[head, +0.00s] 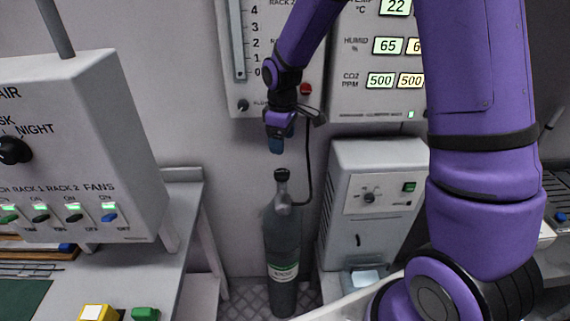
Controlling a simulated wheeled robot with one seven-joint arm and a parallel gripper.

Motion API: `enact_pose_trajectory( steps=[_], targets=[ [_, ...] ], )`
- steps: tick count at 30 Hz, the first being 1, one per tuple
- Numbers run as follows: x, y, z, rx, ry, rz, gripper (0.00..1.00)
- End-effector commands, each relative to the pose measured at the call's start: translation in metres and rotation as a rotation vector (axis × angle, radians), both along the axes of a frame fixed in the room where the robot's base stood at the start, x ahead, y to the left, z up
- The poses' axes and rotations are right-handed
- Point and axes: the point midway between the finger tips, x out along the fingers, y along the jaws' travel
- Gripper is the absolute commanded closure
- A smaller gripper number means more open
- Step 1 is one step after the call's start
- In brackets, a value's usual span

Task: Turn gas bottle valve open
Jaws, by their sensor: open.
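The gas bottle (283,250) is a dark grey cylinder with a pale label, standing upright on the floor against the back wall. Its valve (282,175) is the dark knob at the very top of the neck. A dark hose runs from the neck up to the wall panel. My gripper (277,147) points down just above the valve, apart from it, with a small gap visible. It is open and seems empty, though its fingers are small and partly overlap in this view.
A grey control box (95,150) with switches stands at left above a bench (180,225). A flow gauge panel (240,60) and a display panel (385,90) hang behind my arm. A white cabinet unit (375,190) stands close right of the bottle.

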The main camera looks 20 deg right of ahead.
Motion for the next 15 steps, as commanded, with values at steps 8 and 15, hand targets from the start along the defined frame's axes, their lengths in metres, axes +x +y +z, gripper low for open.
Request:
enact_pose_trajectory(
  steps=[8,15],
  targets=[
    [0.004,0.003,-0.021,0.003,0.014,0.024,0.25],
    [0.003,0.003,-0.06,0.002,0.015,0.024,0.25]
  ],
)
